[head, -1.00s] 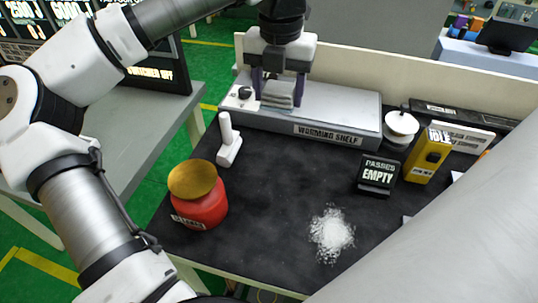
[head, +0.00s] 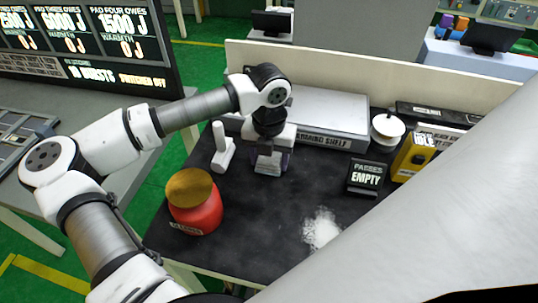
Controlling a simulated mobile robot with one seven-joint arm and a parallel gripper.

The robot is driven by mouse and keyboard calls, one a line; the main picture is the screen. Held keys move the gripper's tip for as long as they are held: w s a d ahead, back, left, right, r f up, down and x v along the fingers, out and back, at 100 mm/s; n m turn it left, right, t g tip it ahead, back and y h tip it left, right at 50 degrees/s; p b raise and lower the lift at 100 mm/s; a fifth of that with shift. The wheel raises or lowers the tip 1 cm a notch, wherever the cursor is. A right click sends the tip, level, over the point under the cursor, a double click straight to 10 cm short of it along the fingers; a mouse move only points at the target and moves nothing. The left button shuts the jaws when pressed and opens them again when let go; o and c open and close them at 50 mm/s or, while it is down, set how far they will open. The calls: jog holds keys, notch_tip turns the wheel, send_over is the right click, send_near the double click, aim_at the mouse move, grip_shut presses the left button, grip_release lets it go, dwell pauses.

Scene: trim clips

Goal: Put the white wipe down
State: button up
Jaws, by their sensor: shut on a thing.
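My gripper (head: 270,166) points down over the black worktop, in front of the warming shelf (head: 330,110) and right of the white upright-handled tool. It is shut on the white wipe (head: 267,162), a small pale piece that shows between the fingers. The wrist and fingers hide most of the wipe. I cannot tell whether its lower edge touches the worktop.
A red jar with a gold lid (head: 193,202) stands front left, with the white-handled tool (head: 222,148) behind it. A heap of white flakes (head: 322,229) lies front right. A sign reading "EMPTY" (head: 366,177) stands at right. The black worktop (head: 262,215) between is clear.

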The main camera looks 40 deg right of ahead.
jog(key=shift+f+b, duration=0.15)
jog(key=shift+b, duration=0.15)
jog(key=o, duration=0.9)
jog(key=shift+o, duration=0.2)
